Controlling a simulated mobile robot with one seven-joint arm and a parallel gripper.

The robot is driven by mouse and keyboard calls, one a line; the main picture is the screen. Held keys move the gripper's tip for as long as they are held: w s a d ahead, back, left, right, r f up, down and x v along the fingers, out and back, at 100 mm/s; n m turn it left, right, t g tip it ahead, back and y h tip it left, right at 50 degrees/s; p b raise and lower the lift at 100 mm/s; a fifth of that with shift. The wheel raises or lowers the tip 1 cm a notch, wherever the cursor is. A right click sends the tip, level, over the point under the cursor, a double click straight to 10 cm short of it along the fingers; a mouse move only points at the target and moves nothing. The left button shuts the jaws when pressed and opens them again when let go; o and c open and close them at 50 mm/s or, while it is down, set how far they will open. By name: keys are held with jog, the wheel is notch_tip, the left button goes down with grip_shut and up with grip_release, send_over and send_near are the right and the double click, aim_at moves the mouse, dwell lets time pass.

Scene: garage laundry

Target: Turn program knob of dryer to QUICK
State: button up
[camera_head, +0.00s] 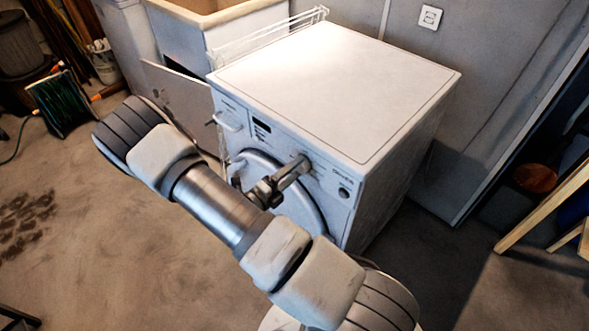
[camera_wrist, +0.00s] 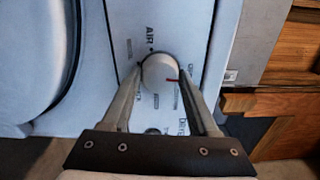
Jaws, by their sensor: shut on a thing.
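The white dryer (camera_head: 335,85) stands against the wall in the head view, its control panel facing my arm. My gripper (camera_head: 303,163) is at the middle of that panel and hides the knob there. In the wrist view, the round pale program knob (camera_wrist: 160,70) sits between the two fingers of my gripper (camera_wrist: 160,64), which is shut on it. A red pointer mark shows on the knob's lower right side. The panel (camera_wrist: 128,20) reads "AIR" above the knob. Other labels around it are partly covered or too small to read, and I cannot make out QUICK.
The round door (camera_wrist: 45,50) lies left of the panel in the wrist view. A small dark button (camera_head: 344,192) is at the panel's right end. A sink cabinet (camera_head: 200,45) stands left of the dryer, with a wire rack (camera_head: 270,36) between. A wooden frame (camera_head: 545,210) leans at right.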

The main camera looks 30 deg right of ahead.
jog(key=m, duration=1)
jog(key=shift+m+p, duration=0.3)
jog(key=shift+p, duration=0.1)
jog(key=m, duration=0.3)
jog(key=shift+m, duration=0.3)
jog(key=m, duration=0.3)
jog(key=shift+m, duration=0.3)
jog(key=m, duration=0.3)
jog(key=shift+m+b, duration=0.3)
jog(key=shift+b, duration=0.05)
jog(key=m, duration=0.4)
jog(key=shift+b, duration=0.35)
jog(key=shift+m, duration=1.6)
